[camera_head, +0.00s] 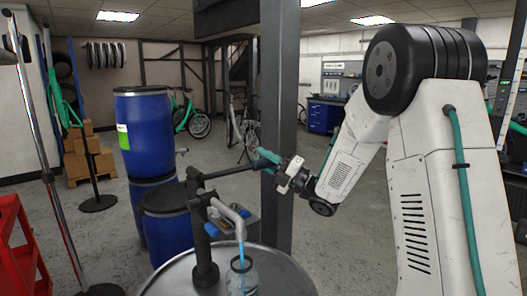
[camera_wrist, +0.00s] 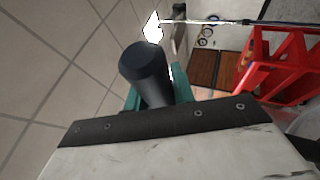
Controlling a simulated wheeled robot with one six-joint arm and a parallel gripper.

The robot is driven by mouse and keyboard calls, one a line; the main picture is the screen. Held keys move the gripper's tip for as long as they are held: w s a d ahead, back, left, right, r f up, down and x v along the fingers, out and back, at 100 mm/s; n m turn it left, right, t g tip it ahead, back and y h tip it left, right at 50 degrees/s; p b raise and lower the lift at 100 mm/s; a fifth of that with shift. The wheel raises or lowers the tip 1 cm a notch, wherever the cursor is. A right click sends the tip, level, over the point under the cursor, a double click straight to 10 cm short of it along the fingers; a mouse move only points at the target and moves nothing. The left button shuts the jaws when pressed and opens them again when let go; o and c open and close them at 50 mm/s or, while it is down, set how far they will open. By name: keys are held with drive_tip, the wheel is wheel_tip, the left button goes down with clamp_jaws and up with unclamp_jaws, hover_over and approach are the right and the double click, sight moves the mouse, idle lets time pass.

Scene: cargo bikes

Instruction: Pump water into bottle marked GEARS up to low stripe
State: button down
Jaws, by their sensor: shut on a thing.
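A dark hand pump (camera_head: 204,240) stands on a drum (camera_head: 175,285) in the head view. Its lever (camera_head: 228,171) reaches right, close to level, to my gripper (camera_head: 268,158). My gripper is shut on the lever's handle; the dark round handle end (camera_wrist: 145,66) sticks out between the teal fingers in the wrist view. A blue stream of water runs from the grey spout (camera_head: 229,212) down into a clear bottle (camera_head: 249,281) under it. The bottle's lower part is cut off by the frame edge. I cannot read its label or see the stripe.
Blue barrels (camera_head: 147,137) stand behind the pump on the left. A dark post (camera_head: 279,110) rises just behind my gripper. A red rack (camera_head: 15,250) is at the left edge and also shows in the wrist view (camera_wrist: 270,75). Bikes stand farther back.

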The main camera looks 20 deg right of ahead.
drive_tip(key=shift+f+m, duration=0.3)
drive_tip(key=shift+f, duration=0.1)
drive_tip(key=shift+s+f, duration=0.1)
drive_tip(key=c, duration=1.2)
unclamp_jaws()
drive_tip(key=shift+o, duration=0.2)
drive_tip(key=v, duration=0.7)
drive_tip(key=shift+s+d+f, duration=0.2)
drive_tip(key=shift+s+d, duration=0.05)
drive_tip(key=shift+d, duration=0.05)
